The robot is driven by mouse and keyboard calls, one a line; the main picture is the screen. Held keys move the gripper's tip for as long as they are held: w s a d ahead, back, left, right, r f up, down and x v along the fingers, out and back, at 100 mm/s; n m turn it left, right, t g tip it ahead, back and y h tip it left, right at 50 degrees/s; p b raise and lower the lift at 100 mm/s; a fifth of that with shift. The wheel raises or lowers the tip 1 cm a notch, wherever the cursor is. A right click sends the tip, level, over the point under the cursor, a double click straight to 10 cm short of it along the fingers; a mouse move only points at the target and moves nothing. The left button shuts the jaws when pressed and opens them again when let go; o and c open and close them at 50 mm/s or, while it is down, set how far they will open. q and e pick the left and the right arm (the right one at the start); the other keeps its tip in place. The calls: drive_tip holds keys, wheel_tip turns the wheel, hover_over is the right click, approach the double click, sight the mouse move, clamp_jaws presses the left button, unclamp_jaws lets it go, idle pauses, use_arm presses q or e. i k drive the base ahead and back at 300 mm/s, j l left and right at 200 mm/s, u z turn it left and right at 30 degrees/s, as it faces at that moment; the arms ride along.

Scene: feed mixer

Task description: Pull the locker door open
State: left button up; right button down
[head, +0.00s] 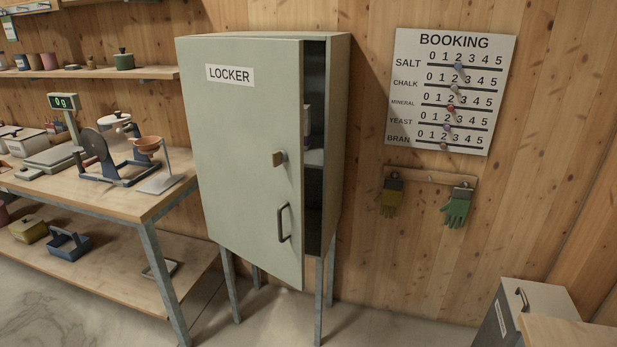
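The locker (340,130) is a grey-green cabinet on metal legs against the wooden wall. Its door (240,150) carries a LOCKER label (230,75) and stands partly open, with its free right edge swung out towards me. A dark gap on the right shows shelves and a pale item (306,120) inside. Neither of my grippers is in the head view. Most of the inside is hidden behind the door.
A workbench (160,200) with a scale (50,155) and a balance-like device stands close on the left of the locker. A booking board (450,90) and gloves (457,208) hang on the right wall. A grey box (535,310) is at the lower right. The floor before the locker is clear.

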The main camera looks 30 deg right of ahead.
sight(244, 98)
drive_tip(key=i+l, duration=0.15)
drive_tip(key=l, duration=0.25)
drive_tip(key=i+l, duration=0.15)
drive_tip(key=l, duration=0.25)
drive_tip(key=i+l, duration=0.15)
drive_tip(key=l, duration=0.25)
drive_tip(key=i+l, duration=0.15)
drive_tip(key=l, duration=0.25)
drive_tip(key=u, duration=0.05)
